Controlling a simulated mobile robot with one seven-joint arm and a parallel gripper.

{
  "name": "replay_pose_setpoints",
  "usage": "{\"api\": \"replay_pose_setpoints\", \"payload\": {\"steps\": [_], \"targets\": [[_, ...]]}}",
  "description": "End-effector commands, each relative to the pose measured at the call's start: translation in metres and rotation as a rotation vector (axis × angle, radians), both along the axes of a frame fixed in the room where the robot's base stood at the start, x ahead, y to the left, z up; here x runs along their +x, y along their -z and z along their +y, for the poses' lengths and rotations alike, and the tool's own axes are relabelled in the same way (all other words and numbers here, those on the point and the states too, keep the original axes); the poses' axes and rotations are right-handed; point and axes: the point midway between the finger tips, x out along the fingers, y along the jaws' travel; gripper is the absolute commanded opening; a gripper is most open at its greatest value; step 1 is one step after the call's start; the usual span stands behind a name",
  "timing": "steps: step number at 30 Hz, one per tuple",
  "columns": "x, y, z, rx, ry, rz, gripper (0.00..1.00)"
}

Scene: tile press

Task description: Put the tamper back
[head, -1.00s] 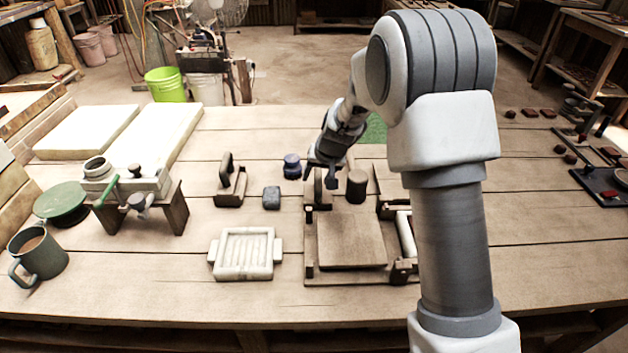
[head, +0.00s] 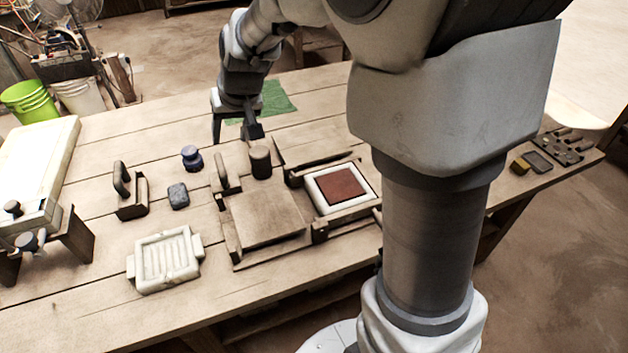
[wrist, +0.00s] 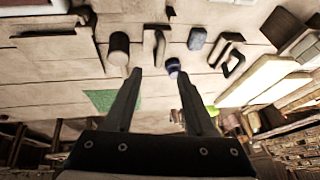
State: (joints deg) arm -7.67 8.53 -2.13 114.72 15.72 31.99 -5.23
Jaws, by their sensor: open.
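Which piece is the tamper is not certain. An upright dark handled piece (head: 222,172) stands at the back edge of the flat wooden press board (head: 265,218), beside a dark cylinder (head: 260,161). Another dark loop handle (head: 121,179) stands in a small wooden holder (head: 138,200) further left. My gripper (head: 235,132) is open and empty, above the table behind the handled piece and cylinder. In the wrist view my open fingers (wrist: 158,78) have nothing between them; the cylinder (wrist: 118,45) and handled piece (wrist: 155,47) show beyond the tips.
A white frame with a red-brown slab (head: 341,187) lies right of the board. A blue jar (head: 192,158), a grey-blue block (head: 178,196) and a white ribbed tray (head: 165,260) are left. A green cloth (head: 272,101) lies behind.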

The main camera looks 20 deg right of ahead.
Motion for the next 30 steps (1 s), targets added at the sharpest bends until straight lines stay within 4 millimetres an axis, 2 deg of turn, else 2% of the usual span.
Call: {"api": "replay_pose_setpoints", "payload": {"steps": [1, 3, 9, 13, 18, 21, 24, 30], "targets": [[-0.017, -0.016, -0.006, -0.005, 0.0, -0.011, 0.55], [-0.039, -0.031, -0.014, -0.016, -0.004, -0.016, 0.55], [-0.107, -0.063, -0.035, -0.055, -0.007, -0.034, 0.55], [-0.151, -0.074, -0.049, -0.09, -0.001, -0.046, 0.55], [-0.205, -0.077, -0.065, -0.136, 0.013, -0.057, 0.55], [-0.229, -0.074, -0.072, -0.158, 0.022, -0.06, 0.55], [-0.245, -0.071, -0.076, -0.174, 0.029, -0.062, 0.55], [-0.256, -0.068, -0.08, -0.186, 0.036, -0.061, 0.55]]}}
